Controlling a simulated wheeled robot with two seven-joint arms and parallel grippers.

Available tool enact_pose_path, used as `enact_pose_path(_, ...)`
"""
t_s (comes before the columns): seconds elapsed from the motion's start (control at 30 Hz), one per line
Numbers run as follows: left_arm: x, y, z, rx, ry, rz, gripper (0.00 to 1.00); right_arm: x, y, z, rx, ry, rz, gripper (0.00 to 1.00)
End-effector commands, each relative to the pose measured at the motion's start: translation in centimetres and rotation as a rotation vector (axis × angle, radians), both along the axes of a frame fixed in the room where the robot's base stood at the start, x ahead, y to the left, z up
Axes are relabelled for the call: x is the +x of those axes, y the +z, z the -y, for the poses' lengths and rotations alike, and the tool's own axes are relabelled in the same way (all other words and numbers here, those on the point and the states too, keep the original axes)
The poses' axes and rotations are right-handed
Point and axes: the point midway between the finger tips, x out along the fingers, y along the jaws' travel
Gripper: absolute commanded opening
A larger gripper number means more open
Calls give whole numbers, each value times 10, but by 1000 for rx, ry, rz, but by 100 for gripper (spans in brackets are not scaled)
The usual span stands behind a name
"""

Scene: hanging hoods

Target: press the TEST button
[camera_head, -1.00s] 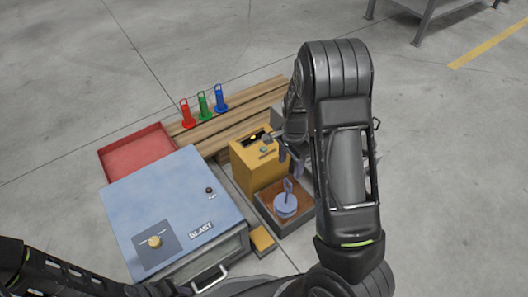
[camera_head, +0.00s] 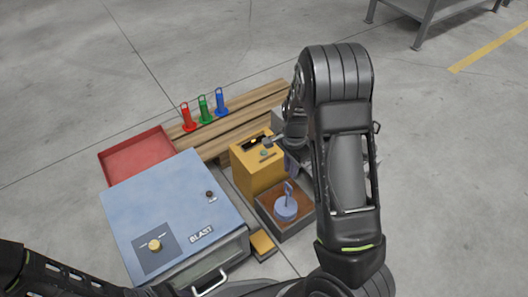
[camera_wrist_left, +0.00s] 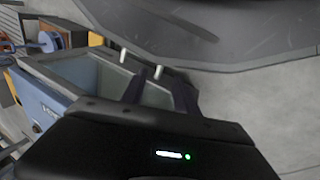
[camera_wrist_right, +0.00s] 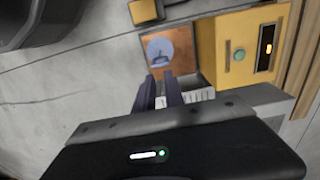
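A small green button (camera_head: 264,153) sits on top of the yellow box (camera_head: 258,177); its label is too small to read. The button also shows in the right wrist view (camera_wrist_right: 238,54), right of and beyond my fingertips. My right gripper (camera_head: 290,163) is beside the yellow box's right side, partly hidden by its arm. In the right wrist view its two fingers (camera_wrist_right: 160,80) stand slightly apart, with nothing held and apart from the button.
The blue cabinet (camera_head: 170,197) with a BLAST label and front handle stands left of the yellow box. A tray (camera_head: 287,236) holding a blue-grey handled piece (camera_head: 286,208) is in front. Red, green (camera_head: 205,110) and blue tags stand behind. A red tray (camera_head: 138,155) is at left.

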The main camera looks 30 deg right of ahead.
Motion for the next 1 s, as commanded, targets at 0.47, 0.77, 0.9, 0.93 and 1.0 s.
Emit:
enact_pose_path(0.47, 0, 0, 0, 0, 0, 0, 36, 0, 0, 0, 0, 0, 0, 0)
enact_pose_path(0.77, 0, 0, 0, 0, 0, 0, 36, 0, 0, 0, 0, 0, 0, 0)
enact_pose_path(0.9, 0, 0, 0, 0, 0, 0, 36, 0, 0, 0, 0, 0, 0, 0)
enact_pose_path(0.93, 0, 0, 0, 0, 0, 0, 36, 0, 0, 0, 0, 0, 0, 0)
enact_pose_path(1.0, 0, 0, 0, 0, 0, 0, 36, 0, 0, 0, 0, 0, 0, 0)
